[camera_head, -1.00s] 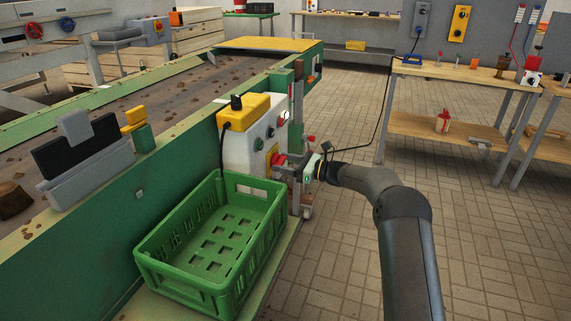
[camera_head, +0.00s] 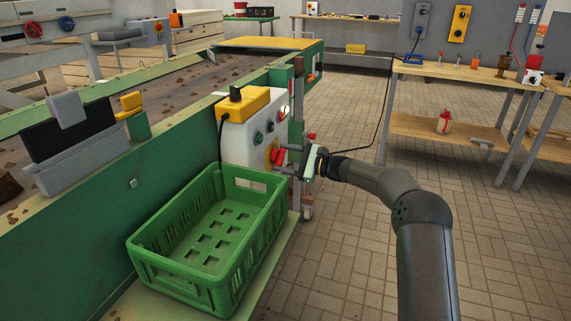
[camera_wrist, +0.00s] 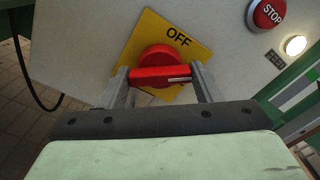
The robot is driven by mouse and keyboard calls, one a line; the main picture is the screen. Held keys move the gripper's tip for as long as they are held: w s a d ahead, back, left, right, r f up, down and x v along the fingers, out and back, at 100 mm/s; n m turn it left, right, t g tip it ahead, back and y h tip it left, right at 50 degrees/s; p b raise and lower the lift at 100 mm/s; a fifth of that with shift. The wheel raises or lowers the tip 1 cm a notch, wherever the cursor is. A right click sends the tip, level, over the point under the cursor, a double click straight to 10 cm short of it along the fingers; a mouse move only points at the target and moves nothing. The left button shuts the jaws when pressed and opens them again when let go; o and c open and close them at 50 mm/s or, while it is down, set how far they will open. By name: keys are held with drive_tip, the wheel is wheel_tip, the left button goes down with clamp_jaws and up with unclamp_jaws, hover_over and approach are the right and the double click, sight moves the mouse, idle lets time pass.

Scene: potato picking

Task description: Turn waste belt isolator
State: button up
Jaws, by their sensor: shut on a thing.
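The isolator is a red rotary knob (camera_wrist: 160,74) on a yellow square plate (camera_wrist: 150,32) marked OFF. In the wrist view my gripper (camera_wrist: 162,82) has one finger at each end of the knob's bar and is shut on it. The bar lies across the picture, with a white mark near its right end. The OFF lettering is tilted against the bar. In the head view the red knob (camera_head: 277,155) is on the white control box (camera_head: 243,145), and my gripper (camera_head: 284,160) reaches it from the right. Its fingertips are small there.
A red STOP button (camera_wrist: 268,13) and a lit lamp (camera_wrist: 295,45) are on the same panel. A green crate (camera_head: 165,272) stands in front of the box, beside the conveyor (camera_head: 60,240). A workbench (camera_head: 440,73) is at the right. The tiled floor between is clear.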

drive_tip(key=n+b, duration=0.1)
drive_tip(key=n, duration=0.1)
drive_tip(key=n+b, duration=0.3)
drive_tip(key=shift+f+n, duration=0.25)
drive_tip(key=shift+n, duration=0.05)
drive_tip(key=n+b, duration=0.4)
drive_tip(key=shift+r+n, duration=0.15)
drive_tip(key=shift+n, duration=0.15)
drive_tip(key=o, duration=1)
drive_tip(key=shift+r, duration=0.1)
drive_tip(key=shift+d, duration=0.1)
drive_tip(key=shift+p+v, duration=2.45)
drive_tip(key=shift+v, duration=6.2)
drive_tip(key=shift+r, duration=0.1)
